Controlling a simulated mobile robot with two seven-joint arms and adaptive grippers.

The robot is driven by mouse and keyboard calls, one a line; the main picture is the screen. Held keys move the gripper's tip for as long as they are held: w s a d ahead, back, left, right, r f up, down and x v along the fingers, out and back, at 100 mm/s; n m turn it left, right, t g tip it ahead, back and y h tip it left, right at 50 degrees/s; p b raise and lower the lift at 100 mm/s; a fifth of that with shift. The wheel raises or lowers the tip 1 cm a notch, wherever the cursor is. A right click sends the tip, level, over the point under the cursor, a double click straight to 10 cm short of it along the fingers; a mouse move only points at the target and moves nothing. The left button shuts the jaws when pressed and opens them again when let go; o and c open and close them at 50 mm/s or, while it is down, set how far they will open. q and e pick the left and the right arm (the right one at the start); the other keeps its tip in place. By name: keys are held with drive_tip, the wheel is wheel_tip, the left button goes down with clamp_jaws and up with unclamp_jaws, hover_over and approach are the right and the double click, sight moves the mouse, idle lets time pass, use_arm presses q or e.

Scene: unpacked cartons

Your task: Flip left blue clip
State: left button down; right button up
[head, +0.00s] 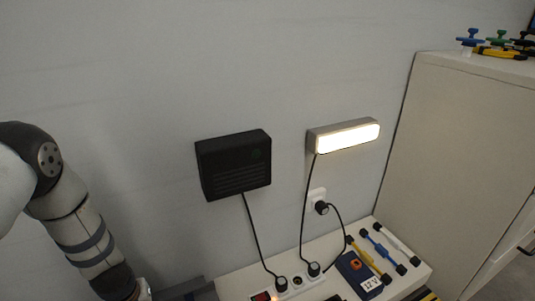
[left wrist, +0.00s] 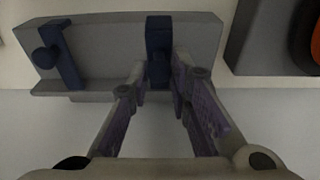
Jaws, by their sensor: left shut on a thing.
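In the left wrist view, a grey rail-like plate (left wrist: 105,45) carries two dark blue clips. One blue clip (left wrist: 54,58) with a round knob is at the left of the plate. The other blue clip (left wrist: 158,35) stands upright right of the plate's middle. My left gripper (left wrist: 160,80) has its two fingers on either side of this second clip's lower part, shut on it. In the head view, my left arm comes in at the lower left and its gripper is below the frame; no clips show there. My right gripper is in neither view.
A dark box with an orange round part (left wrist: 315,40) is close to the right in the left wrist view. In the head view, a black box (head: 233,165) and a lit lamp (head: 345,137) hang on the wall, with cables. A tall cabinet (head: 460,150) stands right.

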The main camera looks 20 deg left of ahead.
use_arm(q)
drive_tip(key=shift+w+a+r, duration=0.2)
drive_tip(key=shift+w+r, duration=0.15)
drive_tip(key=shift+r, duration=0.05)
